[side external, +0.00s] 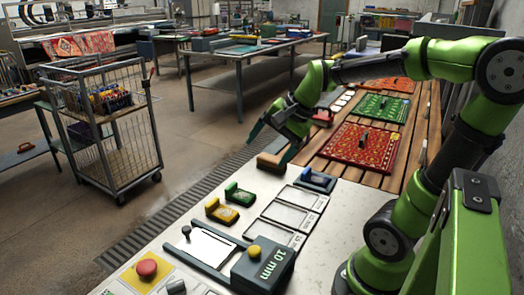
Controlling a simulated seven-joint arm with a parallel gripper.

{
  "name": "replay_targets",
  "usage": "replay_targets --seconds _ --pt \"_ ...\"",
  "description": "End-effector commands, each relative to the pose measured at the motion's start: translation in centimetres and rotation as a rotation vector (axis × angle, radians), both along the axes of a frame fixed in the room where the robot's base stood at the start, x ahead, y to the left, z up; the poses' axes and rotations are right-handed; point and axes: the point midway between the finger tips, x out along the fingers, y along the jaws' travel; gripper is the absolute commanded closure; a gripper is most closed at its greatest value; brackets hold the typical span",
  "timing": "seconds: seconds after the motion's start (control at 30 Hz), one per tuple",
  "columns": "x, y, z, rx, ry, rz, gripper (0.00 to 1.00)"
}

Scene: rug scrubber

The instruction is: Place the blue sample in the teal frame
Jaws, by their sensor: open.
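The blue sample (316,180) is a small block with a raised grip, at the far end of the row of pale frames on the bench. I cannot tell whether it sits inside a frame or beside the row. The pale rectangular frames (300,197) run towards the camera and look empty; no teal outline can be told at this size. My gripper (273,143) is open and empty, pointing down above the bench's far left part, up and left of the blue sample. A brown block (269,161) lies just below its fingers.
A green sample (238,194) and a yellow sample (222,210) lie left of the frames. A dark block marked 10 mm (263,267) and a red button (147,268) are at the front. Red (361,145) and green (380,108) rugs lie on slats behind.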

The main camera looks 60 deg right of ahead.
Motion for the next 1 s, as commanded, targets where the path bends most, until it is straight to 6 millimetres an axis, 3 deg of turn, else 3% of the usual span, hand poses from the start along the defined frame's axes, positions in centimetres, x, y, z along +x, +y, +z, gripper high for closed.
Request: replay_targets --seconds 0.03,0.1,0.2,0.3,0.73,0.87,1.0 --pt "-1.2 3.1 0.7 -0.093 -0.049 0.185 0.16" --pt "-2.7 6.1 0.9 -0.22 -0.104 0.411 0.16" --pt "-4.7 8.9 0.9 -0.365 -0.169 0.651 0.16" --pt "-5.9 10.3 0.8 -0.457 -0.212 0.793 0.16" --pt "-6.4 10.9 0.7 -0.503 -0.23 0.859 0.16" --pt "-6.3 10.5 0.4 -0.496 -0.212 0.845 0.0" --pt "-4.7 8.7 -0.8 -0.456 -0.126 0.799 0.0"
